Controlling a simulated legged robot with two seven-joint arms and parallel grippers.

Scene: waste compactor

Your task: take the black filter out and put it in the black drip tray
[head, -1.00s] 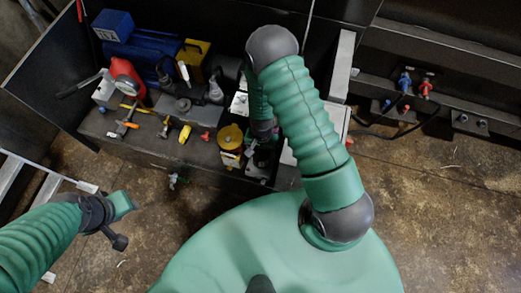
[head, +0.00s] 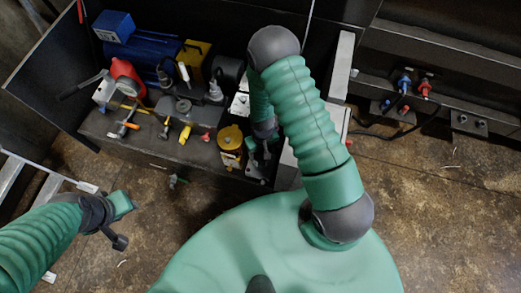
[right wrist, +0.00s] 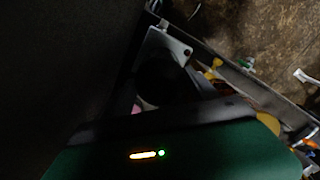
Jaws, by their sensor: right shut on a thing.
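My right gripper (head: 263,148) is low behind my right arm, just right of the yellow-topped canister; its fingertips are mostly hidden. In the right wrist view a dark round body, which looks like the black filter (right wrist: 167,82), sits in front of the gripper beside a grey metal plate. The gripper is shut on it, though the contact is too dark to see. I cannot tell whether the filter is free of its seat. My left gripper (head: 121,206) hangs over the floor at left, apart from everything; its finger gap is unclear. I cannot pick out the black drip tray for sure.
A dark bench (head: 110,130) holds a blue motor (head: 150,52), a red container (head: 126,76), several tools and the yellow-topped canister (head: 230,138). A grey post (head: 342,65) stands right of my arm.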

